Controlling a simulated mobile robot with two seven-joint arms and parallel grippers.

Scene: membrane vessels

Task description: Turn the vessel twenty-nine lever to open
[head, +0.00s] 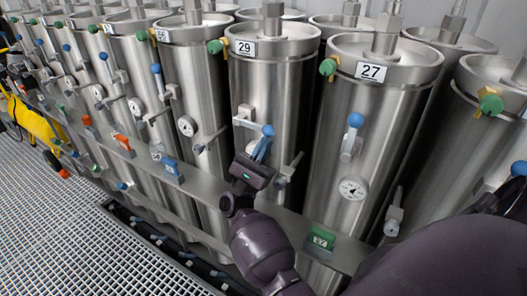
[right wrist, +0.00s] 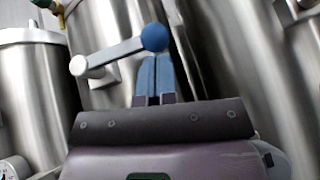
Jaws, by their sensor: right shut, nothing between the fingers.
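Vessel twenty-nine (head: 275,85) is a tall steel cylinder with a "29" label (head: 243,48), near the middle of the head view. Its lever (head: 248,122) is a grey bar that runs sideways, slightly down to the right, to a blue ball knob (head: 268,130). In the right wrist view the lever (right wrist: 112,54) slopes up from its pale pivot end at left to the blue knob (right wrist: 154,37). My right gripper (head: 264,143) is shut and empty. Its blue fingertips (right wrist: 153,60) are right below the knob; I cannot tell whether they touch it. My left gripper is not in view.
Vessel 27 (head: 372,110) stands to the right with its own blue-knobbed lever (head: 352,135) and a gauge (head: 353,188). More vessels line up to the left. A rail (head: 200,190) with coloured tags runs in front. Grated floor (head: 70,230) lies open at lower left.

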